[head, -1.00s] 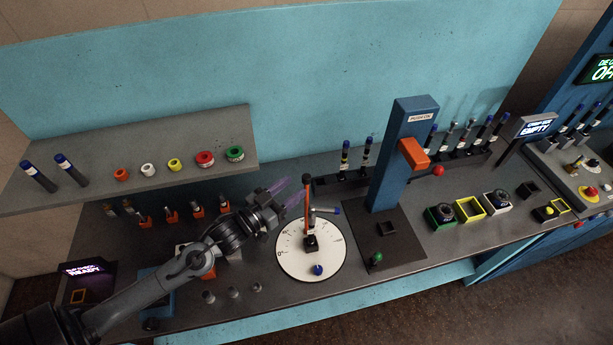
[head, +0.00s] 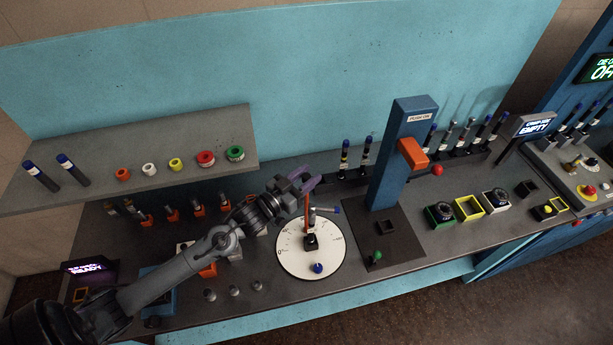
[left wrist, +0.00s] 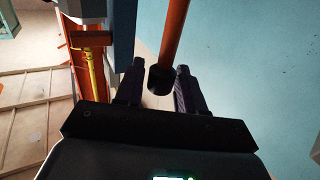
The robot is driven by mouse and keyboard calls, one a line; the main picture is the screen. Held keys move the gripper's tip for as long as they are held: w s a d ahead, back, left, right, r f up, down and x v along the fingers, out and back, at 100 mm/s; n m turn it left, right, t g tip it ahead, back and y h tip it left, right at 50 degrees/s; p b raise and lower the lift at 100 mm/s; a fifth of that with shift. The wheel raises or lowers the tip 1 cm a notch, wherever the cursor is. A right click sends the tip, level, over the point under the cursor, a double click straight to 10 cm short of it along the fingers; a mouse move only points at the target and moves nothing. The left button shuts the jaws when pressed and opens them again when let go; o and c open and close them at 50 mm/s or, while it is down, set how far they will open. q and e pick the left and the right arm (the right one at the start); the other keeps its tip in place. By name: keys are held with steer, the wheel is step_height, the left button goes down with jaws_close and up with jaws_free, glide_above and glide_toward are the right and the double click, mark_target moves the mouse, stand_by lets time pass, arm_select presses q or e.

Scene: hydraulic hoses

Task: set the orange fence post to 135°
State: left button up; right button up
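The orange fence post (head: 307,210) is a thin rod rising from a dark block (head: 311,242) at the middle of a white dial (head: 290,262) with marks around its edge. A blue knob (head: 318,268) sits at the dial's front. My left gripper (head: 308,184) is at the upper part of the post, with its purple-tinted fingers open. In the left wrist view the post (left wrist: 174,30) shows with a dark end between the two spread fingers (left wrist: 160,88); I cannot tell whether either finger touches it. My right gripper is out of view.
A grey-blue hose piece (head: 325,210) is close beside the post. A blue column (head: 390,160) with an orange block (head: 412,153) stands to the right. A grey shelf (head: 130,180) with coloured rings is at left. Several small grey pegs (head: 234,290) stand in front.

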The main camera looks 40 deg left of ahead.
arm_select(q)
jaws_close()
steer(key=shift+w+h, duration=0.1)
steer(key=shift+h, duration=0.3)
steer(key=shift+w+d+r+m+h, duration=0.1)
steer(key=shift+w+m+h, duration=0.1)
steer(key=shift+m+h, duration=0.45)
steer(key=shift+w+d+m+g+h, duration=0.25)
steer(key=shift+m+g+h, duration=0.35)
steer(key=shift+h, duration=0.35)
steer(key=shift+w+d+m+g+h+b, duration=0.15)
steer(key=shift+d+m+g+h, duration=0.15)
steer(key=shift+m+h, duration=0.4)
steer(key=shift+w+d+m+g+h+b, duration=0.2)
steer(key=shift+m+g+h, duration=0.25)
steer(key=shift+h, duration=0.45)
steer(key=shift+w+d+m+g+h+b, duration=0.1)
steer(key=shift+d+m+g+h, duration=0.2)
steer(key=shift+m+h, duration=0.4)
steer(key=shift+o, duration=1.4)
jaws_free()
